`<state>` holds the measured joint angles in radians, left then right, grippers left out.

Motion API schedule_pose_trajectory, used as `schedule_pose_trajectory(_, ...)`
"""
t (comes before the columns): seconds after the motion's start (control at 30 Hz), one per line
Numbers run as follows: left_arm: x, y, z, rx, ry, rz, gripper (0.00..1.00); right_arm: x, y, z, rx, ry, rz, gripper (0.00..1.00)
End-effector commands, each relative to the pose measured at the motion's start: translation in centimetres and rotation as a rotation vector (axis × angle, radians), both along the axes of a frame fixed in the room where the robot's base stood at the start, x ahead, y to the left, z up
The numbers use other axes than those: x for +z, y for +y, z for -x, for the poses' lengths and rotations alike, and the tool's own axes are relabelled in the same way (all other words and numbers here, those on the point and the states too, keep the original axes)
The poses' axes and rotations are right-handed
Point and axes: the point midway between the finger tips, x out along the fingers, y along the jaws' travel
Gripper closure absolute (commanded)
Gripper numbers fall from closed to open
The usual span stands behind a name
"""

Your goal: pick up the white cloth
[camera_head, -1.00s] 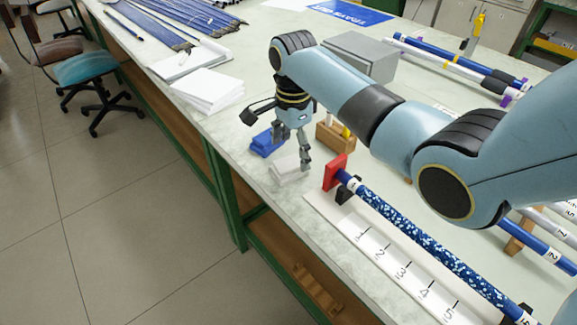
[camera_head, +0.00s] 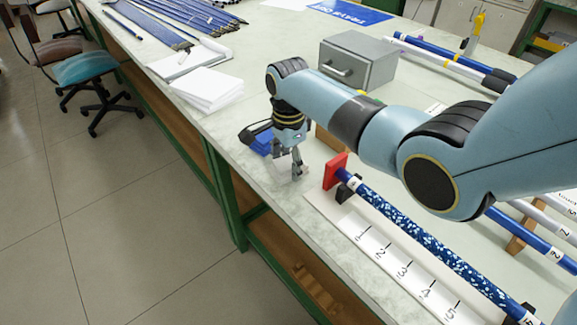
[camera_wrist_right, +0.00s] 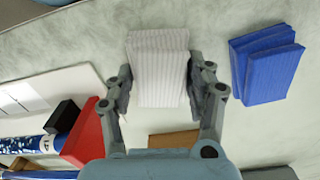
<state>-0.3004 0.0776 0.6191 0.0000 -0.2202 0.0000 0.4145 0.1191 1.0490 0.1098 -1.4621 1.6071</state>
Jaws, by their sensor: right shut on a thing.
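The white cloth (camera_wrist_right: 158,68) is a folded, ribbed stack between the fingers of my right gripper (camera_wrist_right: 158,85) in the right wrist view. The fingers press on its two sides. In the head view my right gripper (camera_head: 290,172) is low over the worktop, and the cloth (camera_head: 281,183) shows only partly behind the fingers. I cannot tell whether it is clear of the worktop. A folded blue cloth (camera_wrist_right: 265,62) lies beside it, apart from the gripper. My left gripper is not in view.
A red stop (camera_head: 335,171) with a speckled blue rod (camera_head: 420,236) on a numbered white board (camera_head: 375,250) stands close to the right. A grey drawer box (camera_head: 357,62) is behind my arm. White paper stacks (camera_head: 208,88) lie farther left. The table's front edge is near.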

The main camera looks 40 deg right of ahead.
Motion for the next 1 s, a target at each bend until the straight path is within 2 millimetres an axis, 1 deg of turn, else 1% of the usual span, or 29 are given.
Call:
schedule_pose_trajectory(0.03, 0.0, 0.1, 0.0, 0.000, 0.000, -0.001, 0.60, 0.0, 0.0, 0.0, 0.000, 0.000, 0.000, 0.65)
schedule_pose_trajectory(0.13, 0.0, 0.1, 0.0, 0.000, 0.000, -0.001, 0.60, 0.0, 0.0, 0.0, 0.000, 0.001, 0.000, 0.77)
schedule_pose_trajectory(0.33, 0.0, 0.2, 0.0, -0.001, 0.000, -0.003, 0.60, 0.1, 0.0, 0.0, 0.000, 0.000, 0.000, 0.78)
schedule_pose_trajectory(0.43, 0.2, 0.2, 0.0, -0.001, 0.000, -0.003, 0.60, 0.8, 0.0, 0.0, 0.000, -0.001, 0.000, 0.78)
schedule_pose_trajectory(0.57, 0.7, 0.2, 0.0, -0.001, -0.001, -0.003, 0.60, 3.1, -0.1, -0.1, 0.000, -0.004, 0.001, 0.78)
schedule_pose_trajectory(0.7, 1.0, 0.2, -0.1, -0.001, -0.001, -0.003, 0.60, 6.1, -0.1, -0.1, 0.001, -0.004, 0.001, 0.78)
schedule_pose_trajectory(0.8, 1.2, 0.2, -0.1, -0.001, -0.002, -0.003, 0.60, 8.0, 0.0, -0.1, 0.001, -0.003, 0.001, 0.78)
schedule_pose_trajectory(0.9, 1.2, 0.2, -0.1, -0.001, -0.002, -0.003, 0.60, 9.2, 0.0, -0.1, 0.000, -0.002, 0.000, 0.78)
schedule_pose_trajectory(1.0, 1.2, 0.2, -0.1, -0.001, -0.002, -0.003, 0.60, 9.9, 0.0, 0.0, 0.000, 0.000, 0.000, 0.78)
